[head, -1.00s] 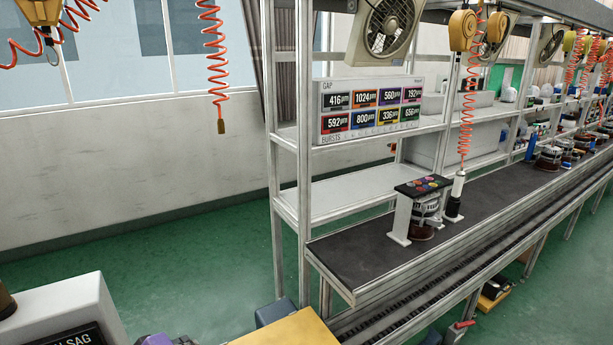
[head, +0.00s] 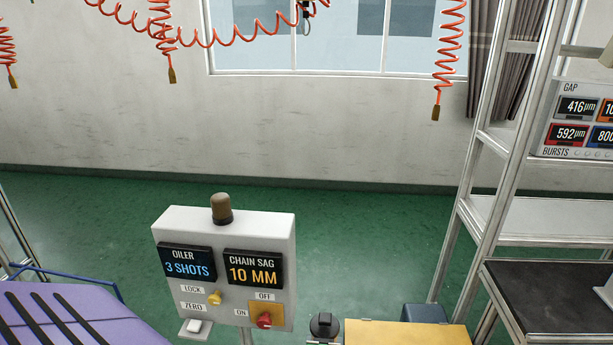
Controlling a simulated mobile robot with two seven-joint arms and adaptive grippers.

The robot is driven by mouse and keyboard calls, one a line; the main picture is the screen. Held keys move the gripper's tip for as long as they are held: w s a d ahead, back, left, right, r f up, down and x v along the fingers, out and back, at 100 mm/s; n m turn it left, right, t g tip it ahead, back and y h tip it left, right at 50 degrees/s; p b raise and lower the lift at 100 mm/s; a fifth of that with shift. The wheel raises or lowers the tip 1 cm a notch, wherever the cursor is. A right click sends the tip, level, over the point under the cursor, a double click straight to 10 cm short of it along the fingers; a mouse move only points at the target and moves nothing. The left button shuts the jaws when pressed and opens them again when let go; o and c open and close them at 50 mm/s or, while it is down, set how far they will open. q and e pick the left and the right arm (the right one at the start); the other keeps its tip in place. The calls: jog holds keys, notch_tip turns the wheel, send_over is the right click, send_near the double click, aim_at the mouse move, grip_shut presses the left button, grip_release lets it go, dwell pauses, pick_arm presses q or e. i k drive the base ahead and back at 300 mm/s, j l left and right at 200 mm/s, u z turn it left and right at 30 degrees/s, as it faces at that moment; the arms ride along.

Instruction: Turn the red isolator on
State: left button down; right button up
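The red isolator (head: 264,320) is a small red knob on a yellow plate, low on the right of a white control box (head: 225,222). An OFF label (head: 265,296) sits above the knob and an ON label (head: 241,313) sits to its left. The knob is too small to tell which way it points. Neither of my grippers shows in the head view.
The box has an oiler display reading 3 SHOTS, a chain sag display reading 10 MM, a yellow LOCK/ZERO knob (head: 214,298) and a dark brown lamp (head: 221,208) on top. A purple slatted thing (head: 60,315) stands left, a yellow-topped surface (head: 400,335) right. Green floor lies behind.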

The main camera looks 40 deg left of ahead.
aim_at(263, 322)
jog(key=u, duration=2.05)
